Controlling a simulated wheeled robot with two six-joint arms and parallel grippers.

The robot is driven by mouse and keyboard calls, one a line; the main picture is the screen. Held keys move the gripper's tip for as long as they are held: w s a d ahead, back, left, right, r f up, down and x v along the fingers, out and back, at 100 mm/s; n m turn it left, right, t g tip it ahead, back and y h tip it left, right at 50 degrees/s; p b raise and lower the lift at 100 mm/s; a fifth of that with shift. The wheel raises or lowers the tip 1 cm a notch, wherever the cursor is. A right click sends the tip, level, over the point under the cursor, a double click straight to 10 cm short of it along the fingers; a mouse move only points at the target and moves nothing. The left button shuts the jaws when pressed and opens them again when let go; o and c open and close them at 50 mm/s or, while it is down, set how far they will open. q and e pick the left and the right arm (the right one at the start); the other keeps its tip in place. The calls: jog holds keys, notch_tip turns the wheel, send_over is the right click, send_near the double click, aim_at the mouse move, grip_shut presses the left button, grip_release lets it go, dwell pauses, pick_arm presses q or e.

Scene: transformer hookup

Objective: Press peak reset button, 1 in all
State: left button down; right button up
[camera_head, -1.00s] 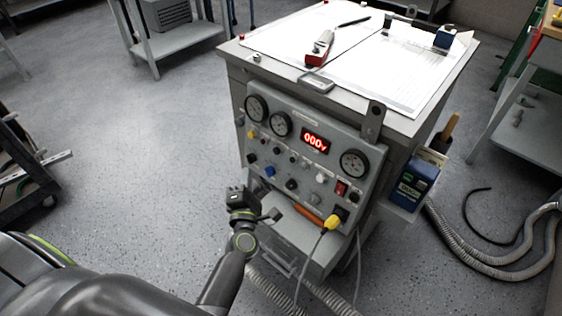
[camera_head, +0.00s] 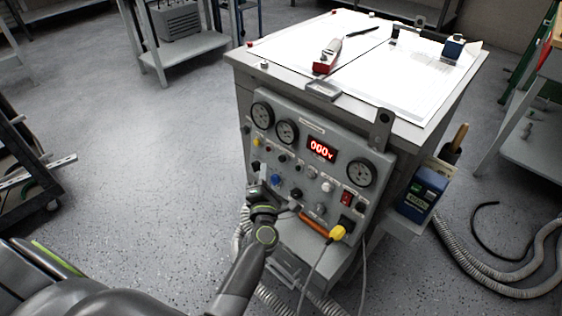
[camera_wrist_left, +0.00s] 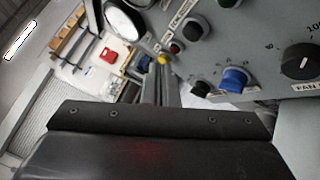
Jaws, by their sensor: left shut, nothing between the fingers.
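The grey control panel (camera_head: 295,168) carries several knobs and buttons. I cannot read which one is labelled peak reset. A small yellow button (camera_head: 257,142) sits at the panel's upper left; it also shows in the left wrist view (camera_wrist_left: 163,59), just beyond the narrow fingers. A blue knob (camera_head: 275,180) is lower on the panel, and a white knob (camera_head: 327,187) is to the right. My left gripper (camera_head: 259,191) is shut and empty, low in front of the panel's left part. I cannot tell whether it touches anything. My right gripper is not in view.
Round gauges (camera_head: 287,131) and a red display (camera_head: 321,148) fill the panel's upper part. A yellow plug (camera_head: 337,232) with a cable and an orange handle (camera_head: 314,226) stick out low at the right. Open floor lies left of the cabinet.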

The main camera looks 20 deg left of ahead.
aim_at(282, 159)
pick_arm(q)
jog(key=shift+w+d+f+b, duration=0.15)
jog(key=shift+w+d, duration=0.15)
jog(key=shift+w, duration=0.5)
jog(key=shift+w+d+f+b, duration=0.15)
jog(key=shift+w+d, duration=0.1)
jog(key=shift+w, duration=0.55)
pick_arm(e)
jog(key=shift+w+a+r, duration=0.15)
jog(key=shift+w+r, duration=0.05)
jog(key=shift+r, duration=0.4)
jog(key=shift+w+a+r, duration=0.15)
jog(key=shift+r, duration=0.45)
pick_arm(q)
jog(key=shift+w, duration=0.1)
jog(key=shift+w+d, duration=0.15)
jog(key=shift+w, duration=0.15)
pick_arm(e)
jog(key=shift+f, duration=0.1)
pick_arm(q)
jog(key=shift+w+d+f, duration=0.1)
jog(key=shift+w, duration=0.3)
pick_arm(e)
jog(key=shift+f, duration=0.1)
pick_arm(q)
jog(key=shift+s, duration=0.1)
jog(key=shift+s+a, duration=0.25)
jog(key=shift+s, duration=0.45)
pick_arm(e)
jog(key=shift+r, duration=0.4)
